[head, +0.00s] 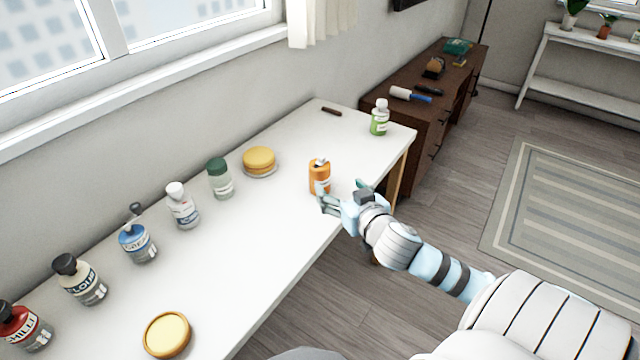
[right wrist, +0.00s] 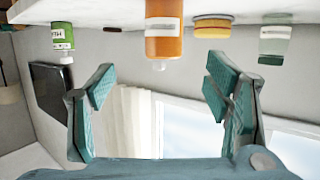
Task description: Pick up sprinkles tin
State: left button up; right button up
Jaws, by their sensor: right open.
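An orange container (head: 319,176) with a light label and a pale top stands upright on the white table near its front edge. I cannot read its label, so I cannot tell for sure that it is the sprinkles tin. My right gripper (head: 338,196) is just in front of it, fingers spread and empty. In the right wrist view, which is upside down, the orange container (right wrist: 163,38) lies ahead between the open fingers (right wrist: 160,88), beyond their tips. My left gripper is not in view.
The white table (head: 250,235) holds a yellow round stack (head: 259,160), a green-lidded jar (head: 220,180), a white bottle (head: 182,206), a blue container (head: 137,243), a flour container (head: 80,280), a chilli container (head: 24,327), a yellow disc (head: 167,335) and a green-labelled bottle (head: 379,118).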

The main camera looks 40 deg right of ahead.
aim_at(324, 175)
jog(key=b+x, duration=0.1)
jog(key=x, duration=0.3)
jog(key=b+x, duration=0.1)
jog(key=x, duration=0.3)
jog(key=b+x, duration=0.1)
jog(key=x, duration=0.4)
jog(key=shift+a+b, duration=0.3)
jog(key=shift+a, duration=0.05)
jog(key=shift+s+r, duration=0.1)
jog(key=c, duration=1.3)
